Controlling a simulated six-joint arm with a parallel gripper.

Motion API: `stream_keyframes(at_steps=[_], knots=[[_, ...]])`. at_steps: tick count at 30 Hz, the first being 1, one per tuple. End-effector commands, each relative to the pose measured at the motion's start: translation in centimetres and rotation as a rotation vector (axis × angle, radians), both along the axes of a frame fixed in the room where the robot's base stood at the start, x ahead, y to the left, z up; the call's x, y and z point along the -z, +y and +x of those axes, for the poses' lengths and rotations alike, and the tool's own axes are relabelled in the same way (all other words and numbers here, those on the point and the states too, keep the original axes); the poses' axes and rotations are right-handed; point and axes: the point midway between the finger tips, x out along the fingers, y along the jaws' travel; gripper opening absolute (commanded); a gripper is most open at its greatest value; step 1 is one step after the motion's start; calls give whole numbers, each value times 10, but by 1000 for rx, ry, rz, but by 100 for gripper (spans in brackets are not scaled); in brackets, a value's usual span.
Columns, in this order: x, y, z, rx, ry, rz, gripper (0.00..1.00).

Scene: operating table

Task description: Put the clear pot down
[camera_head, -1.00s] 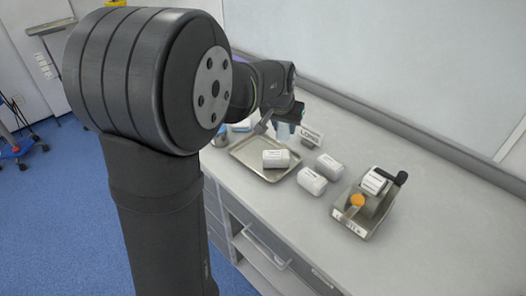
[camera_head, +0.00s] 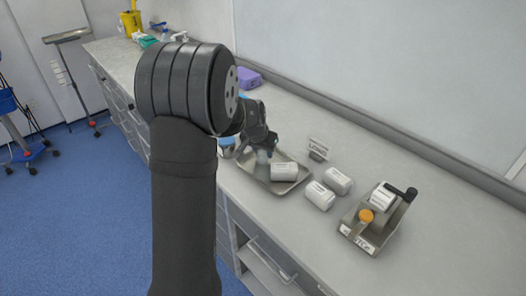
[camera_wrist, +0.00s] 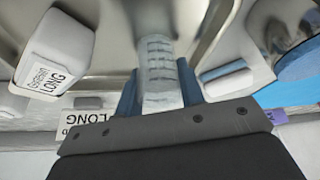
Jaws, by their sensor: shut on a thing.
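The clear pot (camera_wrist: 158,72) is see-through with ring marks. It is held between the blue fingertips of my gripper (camera_wrist: 160,92) in the wrist view. In the head view, my gripper (camera_head: 264,148) and the pot (camera_head: 263,157) are at the left part of a metal tray (camera_head: 290,188), beside a white labelled pack (camera_head: 284,171) lying in it. I cannot tell whether the pot's base touches the tray.
Two white packs (camera_head: 320,195) (camera_head: 336,180) lie right of the tray, with a "LONG" sign (camera_head: 318,146) behind. A second metal tray (camera_head: 367,238) at right holds a white roll (camera_head: 383,196) and an orange-topped item (camera_head: 366,215). A purple item (camera_head: 249,77) stands at the back.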

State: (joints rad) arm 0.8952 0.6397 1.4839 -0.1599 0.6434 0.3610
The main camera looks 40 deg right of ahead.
Motion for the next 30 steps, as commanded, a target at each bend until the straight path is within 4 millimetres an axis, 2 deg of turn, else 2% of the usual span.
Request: stream_keyframes(at_steps=[11, 12, 15, 24, 30], knots=[[5, 0, 0, 0, 0, -1, 12], [5, 0, 0, 1, -1, -1, 41], [5, 0, 0, 1, -1, -1, 57], [3, 0, 0, 1, -2, -1, 57], [-19, 7, -3, 1, -3, -3, 57]])
